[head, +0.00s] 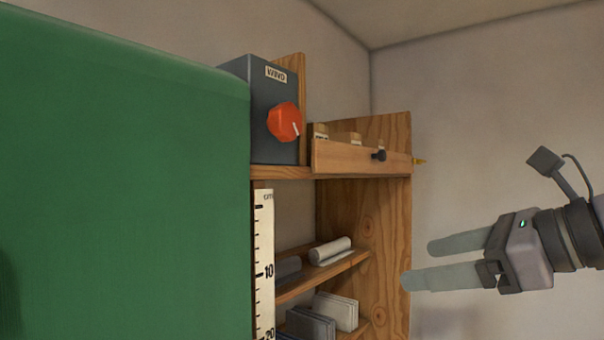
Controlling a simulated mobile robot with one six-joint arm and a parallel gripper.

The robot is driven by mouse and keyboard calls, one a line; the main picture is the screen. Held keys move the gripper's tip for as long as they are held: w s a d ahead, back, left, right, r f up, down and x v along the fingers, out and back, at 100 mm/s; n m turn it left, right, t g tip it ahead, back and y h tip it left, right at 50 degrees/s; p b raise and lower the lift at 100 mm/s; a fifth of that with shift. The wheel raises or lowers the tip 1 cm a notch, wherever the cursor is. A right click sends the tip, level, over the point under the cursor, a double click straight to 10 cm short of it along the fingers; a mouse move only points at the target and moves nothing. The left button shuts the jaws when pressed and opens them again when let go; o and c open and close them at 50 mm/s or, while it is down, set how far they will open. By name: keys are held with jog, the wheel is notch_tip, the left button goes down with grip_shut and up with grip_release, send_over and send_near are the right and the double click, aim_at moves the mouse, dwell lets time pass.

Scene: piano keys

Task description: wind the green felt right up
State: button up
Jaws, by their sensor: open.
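The green felt (125,190) hangs as a large sheet and fills the left of the head view. Its top edge slopes down to the right, beside a dark grey box (262,115) with a label that seems to read "WIND". A red-orange knob (284,122) with a white pointer mark sits on the box; the mark points to the lower right. My gripper (415,264) is at the right, pointing left. Its two pale fingers are apart with nothing between them. It is clear of the knob, lower and to the right in the picture. The felt's lower edge is out of view.
A wooden shelf unit (392,230) stands right of the felt, with a drawer (345,158) that has a dark knob (379,155). A white ruler (264,265) hangs by the felt. A pale roll (330,251) and folded pieces (336,311) lie on lower shelves.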

jog(key=a+r+m+y+p, duration=0.2)
jog(key=a+r+y+p, duration=0.15)
jog(key=r, duration=1.05)
jog(key=y+p, duration=0.2)
jog(key=y, duration=0.1)
send_near(293, 124)
jog(key=shift+g+h, duration=0.35)
jog(key=shift+g, duration=0.05)
jog(key=p+x, duration=0.1)
jog(key=x, duration=0.2)
jog(key=p+x, duration=0.1)
jog(key=x, duration=0.2)
jog(key=r+p+x, duration=0.1)
jog(key=x, duration=0.2)
jog(key=shift+w+a, duration=0.1)
jog(key=shift+w, duration=0.05)
jog(key=shift+c, duration=0.4)
jog(key=c, duration=1.3)
